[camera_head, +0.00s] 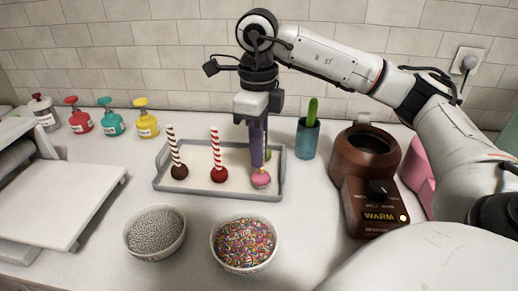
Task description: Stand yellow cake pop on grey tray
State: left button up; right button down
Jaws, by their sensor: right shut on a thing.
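The grey tray (171,191) lies in the middle of the counter. My right gripper (257,160) points straight down over its right part and is shut. A small yellow-green patch of the yellow cake pop (268,154) shows beside the fingertips; its stick and most of its head are hidden, so whether it touches the tray is unclear. A pink cake pop (261,181) stands on the tray just in front of the fingers. A brown cake pop (180,172) and a red cake pop (219,175) stand on the tray to the left. My left gripper is out of view.
Bowls of silver beads (156,254) and coloured sprinkles (245,266) stand in front of the tray. A teal cup (307,142) and a brown melting pot (345,173) are at right. Several bottles (112,120) line the back left. The left part of the tray has room.

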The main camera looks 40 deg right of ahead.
jog(key=c, duration=1.7)
grip_release()
jog(key=shift+c, duration=0.2)
notch_tip(320, 180, up, 10)
jog(key=p, duration=0.3)
jog(key=shift+r, duration=0.2)
jog(key=shift+f, duration=0.1)
